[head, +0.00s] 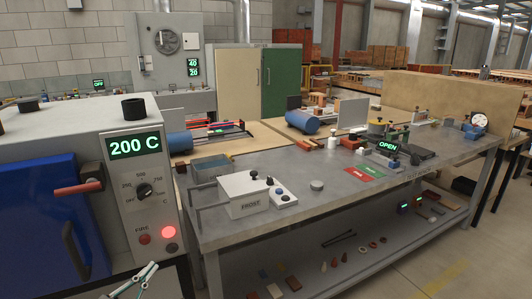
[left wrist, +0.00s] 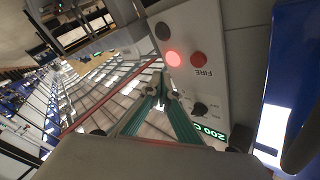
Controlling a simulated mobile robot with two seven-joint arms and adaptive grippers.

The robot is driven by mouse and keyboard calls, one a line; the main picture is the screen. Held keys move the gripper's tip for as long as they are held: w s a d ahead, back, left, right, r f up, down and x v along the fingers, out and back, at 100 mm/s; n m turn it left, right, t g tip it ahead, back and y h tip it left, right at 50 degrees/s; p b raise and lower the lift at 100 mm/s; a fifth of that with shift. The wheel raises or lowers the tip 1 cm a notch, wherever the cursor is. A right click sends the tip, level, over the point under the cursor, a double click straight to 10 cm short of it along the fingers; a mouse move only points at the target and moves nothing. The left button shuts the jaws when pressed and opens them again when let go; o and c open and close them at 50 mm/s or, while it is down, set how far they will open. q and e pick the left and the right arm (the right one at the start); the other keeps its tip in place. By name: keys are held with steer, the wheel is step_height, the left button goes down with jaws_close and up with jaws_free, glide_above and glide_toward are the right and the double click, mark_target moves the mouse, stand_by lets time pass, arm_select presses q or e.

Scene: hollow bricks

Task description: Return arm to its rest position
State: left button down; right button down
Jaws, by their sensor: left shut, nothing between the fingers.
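My left gripper (head: 147,275) is low at the bottom left of the head view, in front of the grey kiln (head: 125,195). Its teal fingers are shut and hold nothing. In the left wrist view the fingers (left wrist: 160,92) meet in front of the kiln's control panel (left wrist: 205,65), which shows upside down. The panel has a display reading 200 C (head: 134,146), a dial (head: 144,190), a red FIRE button (head: 145,239) and a lit red lamp (head: 168,232). I cannot tell the exact gap between fingertips and panel. My right gripper is not in view.
The kiln's blue door (head: 45,215) with a red-tipped handle (head: 78,188) is at the left. A grey metal workbench (head: 330,200) stands to the right, with a white FROST box (head: 250,193) near its front. Small items lie on its lower shelf (head: 320,262). Open floor is at lower right.

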arm_select(q)
steer(key=s+d+f+n+g+y, duration=0.1)
steer(key=s+d+f+n+g, duration=0.1)
steer(key=s+d+f, duration=0.5)
steer(key=s+d+f+n+g, duration=0.3)
steer(key=s+d+f+g, duration=0.2)
steer(key=s+f, duration=0.9)
steer(key=d+f, duration=0.2)
steer(key=d, duration=0.1)
steer(key=shift+f+g+y, duration=0.3)
steer(key=shift+f+y, duration=0.05)
steer(key=shift+y, duration=0.05)
